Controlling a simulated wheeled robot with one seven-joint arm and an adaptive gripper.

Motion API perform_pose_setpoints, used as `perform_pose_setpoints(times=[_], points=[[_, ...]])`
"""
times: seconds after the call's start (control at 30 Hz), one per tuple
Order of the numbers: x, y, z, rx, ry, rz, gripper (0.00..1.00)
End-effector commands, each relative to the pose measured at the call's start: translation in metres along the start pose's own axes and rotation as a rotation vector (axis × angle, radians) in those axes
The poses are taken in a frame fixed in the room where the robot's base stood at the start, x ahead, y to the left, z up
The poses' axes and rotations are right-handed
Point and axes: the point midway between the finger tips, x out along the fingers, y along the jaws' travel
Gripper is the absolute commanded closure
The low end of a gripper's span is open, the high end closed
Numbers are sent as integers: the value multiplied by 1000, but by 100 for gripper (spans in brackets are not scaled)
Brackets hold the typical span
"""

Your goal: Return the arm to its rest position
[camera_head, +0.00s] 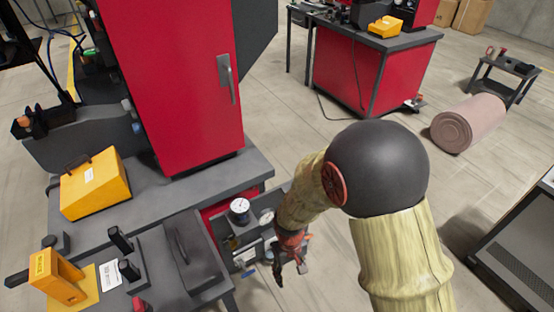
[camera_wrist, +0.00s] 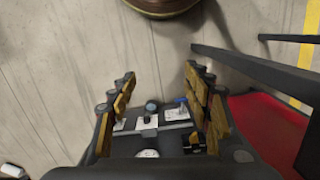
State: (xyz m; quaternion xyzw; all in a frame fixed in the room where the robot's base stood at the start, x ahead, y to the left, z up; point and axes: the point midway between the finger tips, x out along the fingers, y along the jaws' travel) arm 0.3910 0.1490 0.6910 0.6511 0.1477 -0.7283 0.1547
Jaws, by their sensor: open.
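My arm (camera_head: 395,240), in a pale yellow sleeve with a black round joint, reaches in from the lower right and bends down to the left. My gripper (camera_head: 290,274) hangs at its end, beside an open grey drawer or tray (camera_head: 228,246) holding dial gauges and small parts. In the wrist view, the two yellow-padded fingers of my gripper (camera_wrist: 160,84) stand wide apart with nothing between their tips. The tray's contents show below and between the fingers there. Whether the fingers touch the tray cannot be told.
A red cabinet (camera_head: 165,80) stands on a grey bench at left, with a yellow case (camera_head: 95,184) and an orange clamp-like tool (camera_head: 55,276). A red workbench (camera_head: 345,72), a pinkish roll (camera_head: 468,124) and a black stool (camera_head: 505,75) stand behind. Floor between is mostly clear.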

Motion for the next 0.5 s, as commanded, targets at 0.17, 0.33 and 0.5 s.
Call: perform_pose_setpoints(times=[0.17, 0.33, 0.5], points=[[-91, 19, 41, 88, 0, -6, 50], [-161, 34, 83, 160, 30, -7, 50], [-220, 46, 123, 223, 104, -1, 50]])
